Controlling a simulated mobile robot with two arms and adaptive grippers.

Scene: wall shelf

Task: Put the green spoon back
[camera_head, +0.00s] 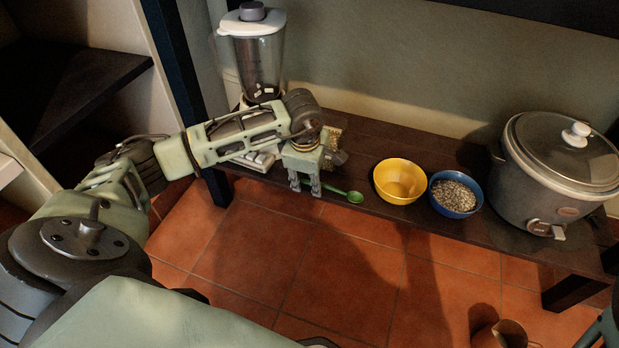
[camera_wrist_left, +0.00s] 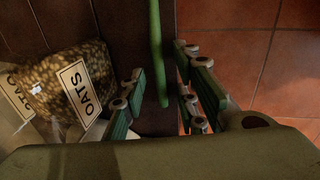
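The green spoon (camera_head: 355,197) lies at the front edge of the dark low shelf, its bowl to the right of my left gripper (camera_head: 306,190). In the left wrist view, the spoon's handle (camera_wrist_left: 157,50) runs down between the two fingers of the left gripper (camera_wrist_left: 160,100). The fingers stand apart, with a gap on each side of the handle; the right finger is nearer to it. My left gripper points down over the shelf edge. The right gripper is not seen.
A bag labelled oats (camera_wrist_left: 85,75) lies beside the left gripper. A yellow bowl (camera_head: 400,182), a blue bowl of grain (camera_head: 455,194) and a rice cooker (camera_head: 560,165) stand to the right on the shelf (camera_head: 440,150). A blender (camera_head: 255,60) stands behind my left arm. A brown pitcher (camera_head: 505,335) shows below.

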